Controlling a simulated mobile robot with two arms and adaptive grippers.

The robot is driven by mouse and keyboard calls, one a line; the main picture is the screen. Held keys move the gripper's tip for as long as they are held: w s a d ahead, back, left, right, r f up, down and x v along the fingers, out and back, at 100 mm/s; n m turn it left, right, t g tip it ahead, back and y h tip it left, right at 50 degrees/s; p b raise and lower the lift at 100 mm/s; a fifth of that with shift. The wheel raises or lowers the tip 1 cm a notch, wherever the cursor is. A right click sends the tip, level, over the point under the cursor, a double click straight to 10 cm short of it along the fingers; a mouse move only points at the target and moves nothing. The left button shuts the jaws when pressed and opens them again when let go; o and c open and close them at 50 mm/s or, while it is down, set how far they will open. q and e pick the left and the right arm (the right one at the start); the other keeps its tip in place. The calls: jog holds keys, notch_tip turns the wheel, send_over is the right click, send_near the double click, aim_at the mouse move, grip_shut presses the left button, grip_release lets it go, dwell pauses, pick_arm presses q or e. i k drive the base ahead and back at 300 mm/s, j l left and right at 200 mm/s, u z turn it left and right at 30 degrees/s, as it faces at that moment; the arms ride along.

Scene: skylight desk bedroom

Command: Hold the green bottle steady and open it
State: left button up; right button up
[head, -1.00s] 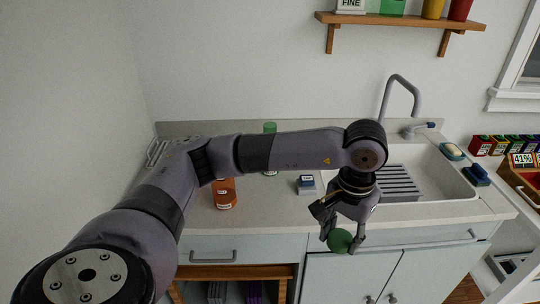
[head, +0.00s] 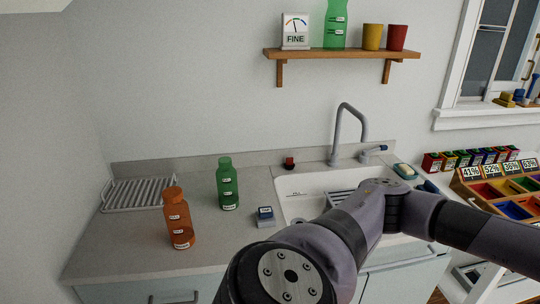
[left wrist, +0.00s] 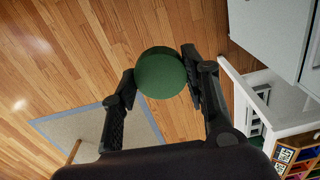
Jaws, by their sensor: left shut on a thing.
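A green bottle (head: 228,187) with small white labels stands upright on the counter, right of an orange bottle (head: 178,219). Another green bottle (head: 335,24) stands on the wall shelf, its top cut off by the frame. My left arm reaches across the head view to the right, and its gripper is outside that view. In the left wrist view my left gripper (left wrist: 160,75) is shut on a round, dark green thing (left wrist: 160,72) like a short cylinder, held above the floor. I cannot tell what this thing is. My right gripper is not in view.
A small blue box (head: 264,216) lies on the counter by the sink (head: 300,185). A dish rack (head: 140,194) is at the back left. The tap (head: 338,135) stands behind the sink. Coloured bins (head: 500,185) are at the right. Open wooden floor (left wrist: 60,60) lies below the gripper.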

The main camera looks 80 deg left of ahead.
aim_at(226, 174)
jog(key=z, duration=0.45)
jog(key=j+z, duration=0.1)
jog(key=z, duration=0.75)
jog(key=j+z, duration=0.1)
jog(key=z, duration=1.2)
jog(key=k+z, duration=0.1)
jog(key=z, duration=0.35)
jog(key=k+j+z, duration=0.1)
jog(key=u, duration=0.75)
jog(key=k+u, duration=0.15)
jog(key=u, duration=1.3)
jog(key=j+u, duration=0.15)
jog(key=u, duration=0.55)
jog(key=j+u, duration=0.15)
jog(key=u, duration=0.6)
jog(key=j+u, duration=0.15)
jog(key=u, duration=0.6)
jog(key=j+u, duration=0.1)
jog(key=u, duration=0.6)
jog(key=j+u, duration=0.1)
jog(key=u, duration=0.65)
